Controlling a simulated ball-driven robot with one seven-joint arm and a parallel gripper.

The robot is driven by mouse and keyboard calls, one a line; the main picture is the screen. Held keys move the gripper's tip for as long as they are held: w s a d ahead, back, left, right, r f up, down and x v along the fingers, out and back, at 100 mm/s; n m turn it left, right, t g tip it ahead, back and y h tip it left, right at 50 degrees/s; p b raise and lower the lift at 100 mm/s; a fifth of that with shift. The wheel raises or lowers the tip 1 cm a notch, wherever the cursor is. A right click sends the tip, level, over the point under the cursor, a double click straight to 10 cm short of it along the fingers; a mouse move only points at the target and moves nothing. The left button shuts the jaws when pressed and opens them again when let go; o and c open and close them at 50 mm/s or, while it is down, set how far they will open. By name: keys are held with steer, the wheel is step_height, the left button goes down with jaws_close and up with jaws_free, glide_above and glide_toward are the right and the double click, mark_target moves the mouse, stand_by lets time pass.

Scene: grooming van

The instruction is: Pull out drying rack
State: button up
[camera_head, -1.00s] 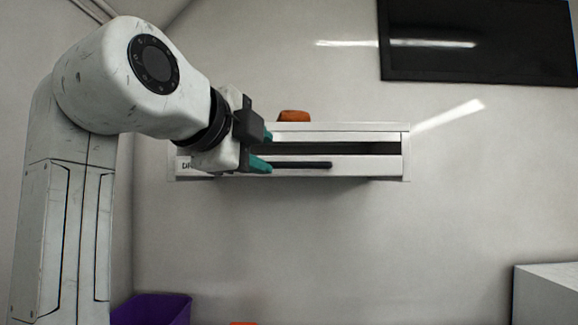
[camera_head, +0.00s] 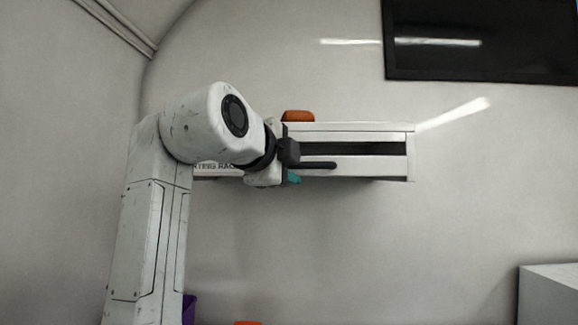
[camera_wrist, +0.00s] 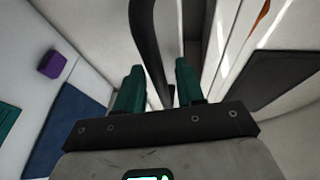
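The drying rack (camera_head: 398,167) is a white unit on the back wall, with partly hidden lettering on its front. In the wrist view, the two green fingers of my gripper (camera_wrist: 158,85) stand apart. The black handle (camera_wrist: 146,40) reaches down between them, with gaps at the sides. I cannot tell whether either finger touches it.
An orange object (camera_head: 298,116) lies on top of the rack. A black panel (camera_head: 480,40) hangs on the wall at upper right. A white box-like surface (camera_head: 550,292) stands at lower right. A purple bin (camera_head: 189,309) is partly behind my arm. The space below the rack is clear.

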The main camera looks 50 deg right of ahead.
jaws_close()
stand_by(0.3)
